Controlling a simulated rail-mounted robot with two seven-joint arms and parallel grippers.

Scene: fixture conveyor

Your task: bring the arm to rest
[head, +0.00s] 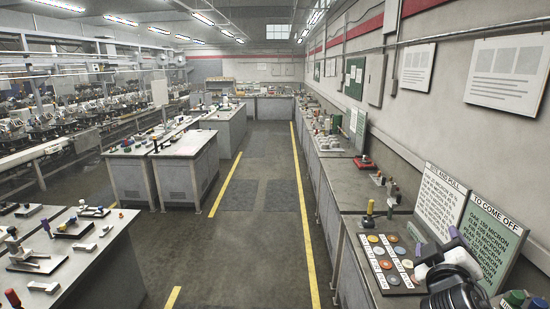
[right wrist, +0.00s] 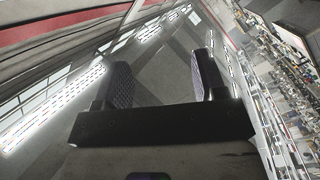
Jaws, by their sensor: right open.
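My right arm (head: 457,285) shows in the lower right corner of the head view, dark with white parts, above the right-hand bench. In the right wrist view my right gripper (right wrist: 163,78) has its two dark, ridged fingers spread apart with nothing between them. The wrist camera looks up at the ceiling with its strip lights, with the picture tilted. My left gripper and left arm are not in the head view.
The right bench carries a board of coloured discs (head: 384,262) with labels. Two text signs (head: 440,200) lean by the wall. A left table (head: 110,250) holds several small fixtures. Grey cabinets (head: 165,165) stand farther back. The aisle (head: 250,230) between yellow lines is clear.

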